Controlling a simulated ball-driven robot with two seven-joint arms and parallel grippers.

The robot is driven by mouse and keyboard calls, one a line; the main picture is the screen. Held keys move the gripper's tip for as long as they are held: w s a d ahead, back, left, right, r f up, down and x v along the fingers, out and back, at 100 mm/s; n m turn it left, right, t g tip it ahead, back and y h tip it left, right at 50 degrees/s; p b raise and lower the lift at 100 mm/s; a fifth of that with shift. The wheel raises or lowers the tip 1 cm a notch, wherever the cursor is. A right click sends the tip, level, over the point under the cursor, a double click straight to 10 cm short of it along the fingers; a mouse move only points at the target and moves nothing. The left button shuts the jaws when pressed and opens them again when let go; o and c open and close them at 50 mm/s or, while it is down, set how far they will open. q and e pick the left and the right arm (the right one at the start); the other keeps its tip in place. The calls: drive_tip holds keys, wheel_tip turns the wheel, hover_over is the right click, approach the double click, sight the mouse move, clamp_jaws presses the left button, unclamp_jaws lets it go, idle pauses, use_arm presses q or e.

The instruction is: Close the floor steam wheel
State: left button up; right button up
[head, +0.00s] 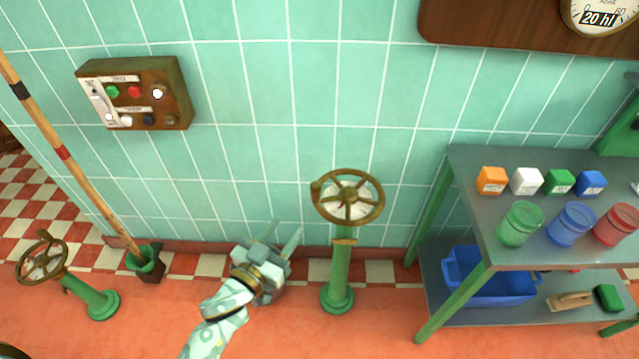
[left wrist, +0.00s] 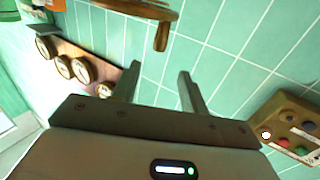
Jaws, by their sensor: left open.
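A brass handwheel (head: 366,217) with a knob on its left rim stands on a green floor pedestal (head: 340,262) near the tiled wall. A second brass handwheel (head: 22,274) on a tilted green post stands at the far left. I see no label telling which one is for steam. My left gripper (head: 284,232) is open and empty, to the left of the middle wheel and a little lower in the head view, apart from it. In the left wrist view, the open fingers (left wrist: 159,80) point towards a wheel rim and its knob (left wrist: 162,38). My right gripper is out of view.
A steel shelf table (head: 460,185) with colored blocks and jars stands at right, a blue crate (head: 490,287) below. A push-button box (head: 160,78) hangs on the wall. A long pole (head: 75,172) leans in a green holder at left. The orange floor in front is clear.

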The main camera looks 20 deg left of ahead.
use_arm(q)
drive_tip(key=b, duration=0.1)
approach(313, 194)
drive_tip(key=w, duration=0.4)
drive_tip(key=w+d+b, duration=0.1)
drive_tip(key=w, duration=0.2)
drive_tip(key=w+d+b, duration=0.1)
drive_tip(key=w, duration=0.2)
drive_tip(key=shift+w+d+r, duration=0.1)
drive_tip(key=shift+w, duration=0.5)
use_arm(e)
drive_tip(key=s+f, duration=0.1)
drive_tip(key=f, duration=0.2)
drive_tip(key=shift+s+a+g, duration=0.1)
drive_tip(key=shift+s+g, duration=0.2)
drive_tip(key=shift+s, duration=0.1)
use_arm(q)
clamp_jaws()
